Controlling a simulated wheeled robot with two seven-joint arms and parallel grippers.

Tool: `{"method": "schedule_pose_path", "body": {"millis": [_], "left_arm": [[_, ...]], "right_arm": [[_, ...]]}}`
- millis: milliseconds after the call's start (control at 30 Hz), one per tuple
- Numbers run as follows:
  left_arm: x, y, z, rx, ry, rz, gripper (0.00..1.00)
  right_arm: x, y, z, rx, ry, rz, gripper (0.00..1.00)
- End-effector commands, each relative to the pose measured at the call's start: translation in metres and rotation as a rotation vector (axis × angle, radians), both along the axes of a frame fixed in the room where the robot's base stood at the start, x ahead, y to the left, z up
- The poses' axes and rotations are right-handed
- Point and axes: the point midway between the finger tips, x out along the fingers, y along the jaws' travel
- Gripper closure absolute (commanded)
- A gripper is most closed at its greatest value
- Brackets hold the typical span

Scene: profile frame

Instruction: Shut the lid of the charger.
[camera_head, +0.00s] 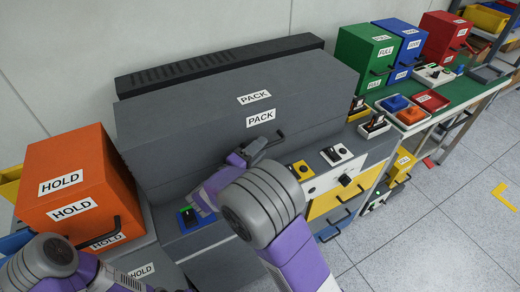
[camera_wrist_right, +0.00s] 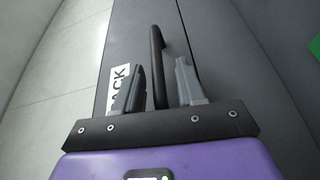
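The large dark grey box labelled PACK (camera_head: 190,125), which I take for the charger, stands against the wall. Its lid looks down or nearly down; I cannot tell whether it is fully closed. A dark bar handle (camera_head: 281,134) sticks out from its front, right of the lower PACK label. My right gripper (camera_head: 268,143) is at this handle. In the right wrist view my right gripper (camera_wrist_right: 162,85) is open, with one finger on each side of the handle (camera_wrist_right: 158,60). Contact is not clear. My left arm shows at the lower left, its gripper out of view.
An orange HOLD box (camera_head: 75,180) stands close on the left. Small switch panels (camera_head: 335,155) are to the right of the handle. Green (camera_head: 366,55), blue (camera_head: 403,45) and red (camera_head: 444,38) boxes stand farther right. The floor (camera_head: 430,235) at right is open.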

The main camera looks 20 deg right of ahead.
Motion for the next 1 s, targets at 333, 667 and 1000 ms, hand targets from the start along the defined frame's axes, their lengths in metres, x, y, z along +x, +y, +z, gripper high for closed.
{"method": "schedule_pose_path", "body": {"millis": [333,667,1000], "left_arm": [[0.000,0.000,0.002,0.000,0.000,0.000,0.57],[0.000,0.000,0.014,0.000,0.000,0.000,0.57],[0.000,0.000,0.016,0.000,0.000,0.000,0.57]], "right_arm": [[-0.003,0.005,0.001,-0.002,0.001,-0.003,0.61],[-0.026,0.052,-0.001,-0.001,0.000,0.000,0.61],[-0.035,0.067,-0.003,-0.001,-0.001,-0.003,0.61]]}}
